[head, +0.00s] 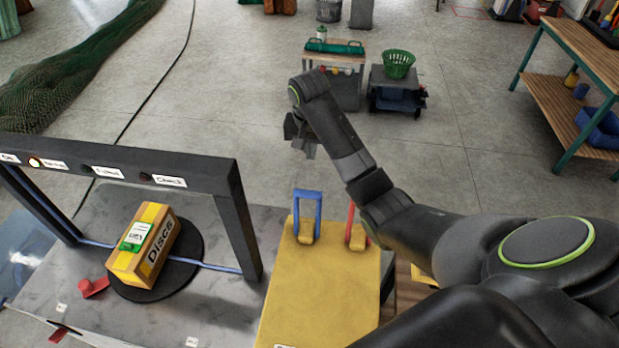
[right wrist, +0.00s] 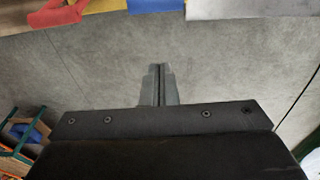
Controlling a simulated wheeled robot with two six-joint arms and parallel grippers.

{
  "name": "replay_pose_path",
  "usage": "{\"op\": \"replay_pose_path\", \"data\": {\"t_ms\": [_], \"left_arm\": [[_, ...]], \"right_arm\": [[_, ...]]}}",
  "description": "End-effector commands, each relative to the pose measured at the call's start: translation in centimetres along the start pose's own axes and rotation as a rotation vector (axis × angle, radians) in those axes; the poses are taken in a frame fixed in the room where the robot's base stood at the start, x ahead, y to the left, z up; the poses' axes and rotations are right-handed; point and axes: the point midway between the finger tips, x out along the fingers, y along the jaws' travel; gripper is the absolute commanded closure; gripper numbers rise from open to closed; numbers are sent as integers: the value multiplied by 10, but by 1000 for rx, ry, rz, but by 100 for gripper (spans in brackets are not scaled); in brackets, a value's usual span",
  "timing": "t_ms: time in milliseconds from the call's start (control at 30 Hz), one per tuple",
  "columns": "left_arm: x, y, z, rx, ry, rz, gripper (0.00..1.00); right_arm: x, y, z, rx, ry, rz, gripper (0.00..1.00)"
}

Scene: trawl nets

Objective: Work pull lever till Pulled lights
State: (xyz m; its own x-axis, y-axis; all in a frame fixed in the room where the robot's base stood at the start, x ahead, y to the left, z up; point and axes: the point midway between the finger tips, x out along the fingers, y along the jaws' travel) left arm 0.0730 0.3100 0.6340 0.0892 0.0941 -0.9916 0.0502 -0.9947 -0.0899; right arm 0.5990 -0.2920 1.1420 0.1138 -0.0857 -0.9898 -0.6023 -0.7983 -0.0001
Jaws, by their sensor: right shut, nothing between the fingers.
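A yellow box (head: 318,290) carries a blue U-shaped handle (head: 307,213) and a red handle (head: 352,230); my right arm partly covers the red one. I cannot tell which is the pull lever. A dark frame (head: 212,175) holds a row of labelled lamps. One lamp (head: 35,162) glows near its left; the lamps further right (head: 84,169) look dark. The labels are too small to read surely. My right gripper (head: 308,150) is shut and empty, beyond the yellow box and apart from the handles. Its closed fingers show in the right wrist view (right wrist: 160,75). My left gripper is out of view.
A carton marked "Discs" (head: 155,250) lies on a black round plate (head: 190,275) under the frame. A small red lever (head: 93,287) is beside it. A cart with a green basket (head: 398,65), a bench (head: 570,50) and a net (head: 50,90) stand further off. Floor between is clear.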

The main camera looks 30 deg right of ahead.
Motion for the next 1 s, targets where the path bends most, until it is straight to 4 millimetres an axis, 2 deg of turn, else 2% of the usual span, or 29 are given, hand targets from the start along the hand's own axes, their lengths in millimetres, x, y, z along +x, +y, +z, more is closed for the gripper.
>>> {"op": "replay_pose_path", "data": {"t_ms": [167,367,533,600,767,1000], "left_arm": [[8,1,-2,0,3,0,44],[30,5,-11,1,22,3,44],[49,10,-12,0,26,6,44],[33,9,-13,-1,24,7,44],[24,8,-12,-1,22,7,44],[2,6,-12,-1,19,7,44]], "right_arm": [[8,0,0,0,0,0,100],[28,0,1,0,0,0,100],[60,0,1,1,-3,2,100],[65,0,0,1,-6,2,100],[99,0,1,0,-6,3,100],[88,0,27,-3,-1,0,100]]}}
